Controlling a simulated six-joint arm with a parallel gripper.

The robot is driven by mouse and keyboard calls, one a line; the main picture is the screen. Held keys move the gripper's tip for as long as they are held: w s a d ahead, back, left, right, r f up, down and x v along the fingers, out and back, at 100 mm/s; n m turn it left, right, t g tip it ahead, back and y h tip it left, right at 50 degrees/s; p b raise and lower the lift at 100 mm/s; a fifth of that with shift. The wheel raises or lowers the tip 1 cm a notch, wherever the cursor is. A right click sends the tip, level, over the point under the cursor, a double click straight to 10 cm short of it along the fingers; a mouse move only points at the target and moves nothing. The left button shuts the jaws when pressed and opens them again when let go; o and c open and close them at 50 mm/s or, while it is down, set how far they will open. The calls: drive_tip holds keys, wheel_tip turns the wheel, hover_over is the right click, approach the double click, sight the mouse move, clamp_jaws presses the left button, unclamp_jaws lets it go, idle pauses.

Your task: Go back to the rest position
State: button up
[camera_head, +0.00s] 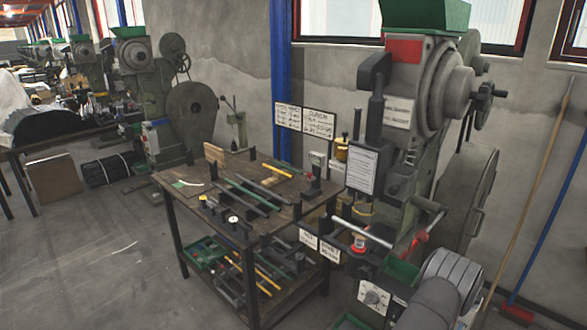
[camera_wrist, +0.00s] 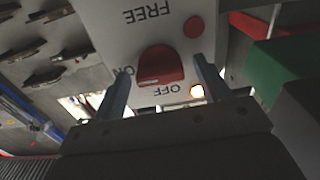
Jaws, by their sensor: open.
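My gripper (camera_wrist: 162,72) shows in the wrist view with its two fingers apart, one on each side of a red rotary knob (camera_wrist: 160,67). I cannot tell whether the fingers touch the knob. The knob sits on a pale panel (camera_wrist: 115,28) marked FREE, ON and OFF, seen upside down.
A large grey-green rivet press (camera_head: 428,95) stands over my arm. A wooden workbench (camera_head: 190,212) with tools is to its left. A green tray (camera_head: 402,272) lies close to my arm. A broom (camera_head: 516,312) leans at right.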

drive_tip(key=v, duration=1.8)
drive_tip(key=w+d+m, duration=1)
drive_tip(key=w+d, duration=0.2)
drive_tip(key=d, duration=0.1)
drive_tip(key=shift+d+r+m, duration=0.15)
drive_tip(key=shift+r+m, duration=0.15)
drive_tip(key=shift+r, duration=0.2)
drive_tip(key=shift+s, duration=0.1)
